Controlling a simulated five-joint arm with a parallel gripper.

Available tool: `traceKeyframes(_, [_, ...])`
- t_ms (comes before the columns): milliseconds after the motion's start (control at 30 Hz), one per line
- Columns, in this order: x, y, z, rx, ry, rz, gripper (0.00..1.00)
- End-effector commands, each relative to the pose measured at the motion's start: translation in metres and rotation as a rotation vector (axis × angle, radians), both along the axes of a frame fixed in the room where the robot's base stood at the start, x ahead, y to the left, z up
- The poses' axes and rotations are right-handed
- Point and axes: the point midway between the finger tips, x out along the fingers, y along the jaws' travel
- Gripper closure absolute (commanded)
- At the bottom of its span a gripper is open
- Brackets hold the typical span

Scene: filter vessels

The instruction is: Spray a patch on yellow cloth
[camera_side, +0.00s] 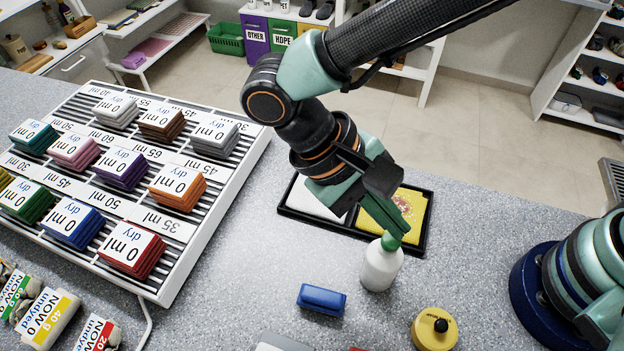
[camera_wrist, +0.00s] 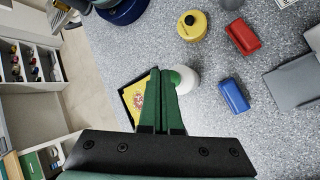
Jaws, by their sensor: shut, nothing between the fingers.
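The yellow cloth (camera_side: 411,207) lies in the right part of a black-rimmed tray, with a reddish speckled patch on it. It also shows in the wrist view (camera_wrist: 131,94), partly hidden by my fingers. A white spray bottle (camera_side: 381,268) with a green top stands upright on the counter in front of the tray. In the wrist view the bottle (camera_wrist: 190,82) shows just right of my fingers. My gripper (camera_side: 388,232) is shut and empty, its fingertips pointing down at the bottle's green top. I cannot tell whether they touch it.
A white cloth (camera_side: 318,198) fills the tray's left part. A blue block (camera_side: 321,299) and a yellow round container (camera_side: 434,329) stand near the bottle. A red block (camera_wrist: 243,37) lies beyond. A slatted rack (camera_side: 205,222) with labelled cloth stacks occupies the left.

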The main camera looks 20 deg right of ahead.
Motion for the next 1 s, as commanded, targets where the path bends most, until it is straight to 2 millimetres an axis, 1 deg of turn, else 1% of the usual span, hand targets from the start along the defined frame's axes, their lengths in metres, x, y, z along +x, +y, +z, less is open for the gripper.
traceKeyframes(1000, [-0.0001, 0.0, -0.0074, 0.0, 0.0, 0.0, 1.0])
